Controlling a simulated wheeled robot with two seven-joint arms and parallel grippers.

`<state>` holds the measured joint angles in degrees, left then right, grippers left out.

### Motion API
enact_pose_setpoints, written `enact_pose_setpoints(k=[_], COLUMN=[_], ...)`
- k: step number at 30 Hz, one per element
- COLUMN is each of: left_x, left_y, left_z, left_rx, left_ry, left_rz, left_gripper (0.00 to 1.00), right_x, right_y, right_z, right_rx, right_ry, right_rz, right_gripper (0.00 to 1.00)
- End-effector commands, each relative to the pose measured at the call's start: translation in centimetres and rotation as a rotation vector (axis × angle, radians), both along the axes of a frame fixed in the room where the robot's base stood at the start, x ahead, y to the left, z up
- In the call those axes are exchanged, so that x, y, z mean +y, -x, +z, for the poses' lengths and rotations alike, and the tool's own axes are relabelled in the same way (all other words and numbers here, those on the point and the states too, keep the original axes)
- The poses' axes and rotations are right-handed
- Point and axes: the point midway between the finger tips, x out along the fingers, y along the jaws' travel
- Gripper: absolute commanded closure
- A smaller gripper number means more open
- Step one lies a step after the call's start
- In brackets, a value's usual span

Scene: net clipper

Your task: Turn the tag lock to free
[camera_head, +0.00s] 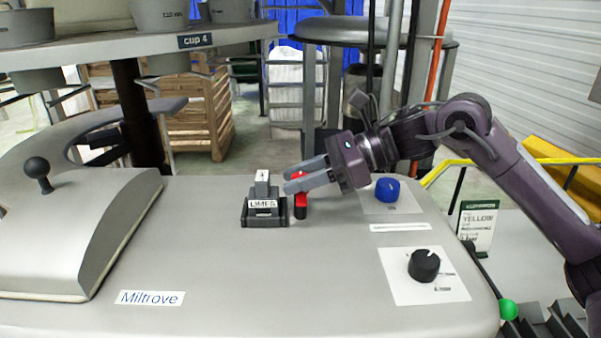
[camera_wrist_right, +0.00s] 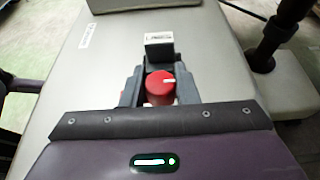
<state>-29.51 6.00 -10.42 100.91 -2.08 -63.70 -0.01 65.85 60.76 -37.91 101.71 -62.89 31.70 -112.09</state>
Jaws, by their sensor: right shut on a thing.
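A red knob (camera_head: 301,201) with a black lower part stands beside a dark holder (camera_head: 264,217) labelled "LIMES". My right gripper (camera_head: 289,182) reaches in from the right and is shut on the red knob, its fingers partly covering it in the head view. In the right wrist view the red knob (camera_wrist_right: 159,92) sits between the two grey fingers, and a short white line on its top points right. The grey block with a white tag (camera_wrist_right: 159,42) stands just beyond it. No printed lock positions are readable. My left gripper is not in view.
A blue knob (camera_head: 387,189) and a black dial (camera_head: 424,265) sit on white plates to the right. A grey hood with a ball handle (camera_head: 38,170) takes up the left. The grey top between hood and holder is clear.

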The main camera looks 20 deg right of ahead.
Motion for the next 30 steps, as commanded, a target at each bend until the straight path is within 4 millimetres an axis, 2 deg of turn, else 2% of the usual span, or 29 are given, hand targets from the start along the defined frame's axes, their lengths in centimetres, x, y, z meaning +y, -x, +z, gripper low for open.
enact_pose_setpoints(k=[9,10,15,24,30], left_x=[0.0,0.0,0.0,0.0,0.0], left_y=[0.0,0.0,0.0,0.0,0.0], left_z=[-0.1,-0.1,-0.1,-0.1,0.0], left_rx=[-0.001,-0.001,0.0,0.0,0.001], left_ry=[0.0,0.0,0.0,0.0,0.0], left_rz=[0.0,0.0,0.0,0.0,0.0], left_gripper=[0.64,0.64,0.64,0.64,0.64], right_x=[0.0,0.0,0.0,-0.2,-2.7], right_y=[0.0,0.0,0.0,0.0,0.6], right_z=[-0.1,-0.1,-0.1,0.1,1.1], right_rx=[0.003,0.003,0.002,0.0,0.0], right_ry=[0.001,0.001,0.001,0.001,0.0], right_rz=[0.002,0.002,0.001,0.0,-0.004], right_gripper=[0.95,0.71,0.51,0.51,0.51])
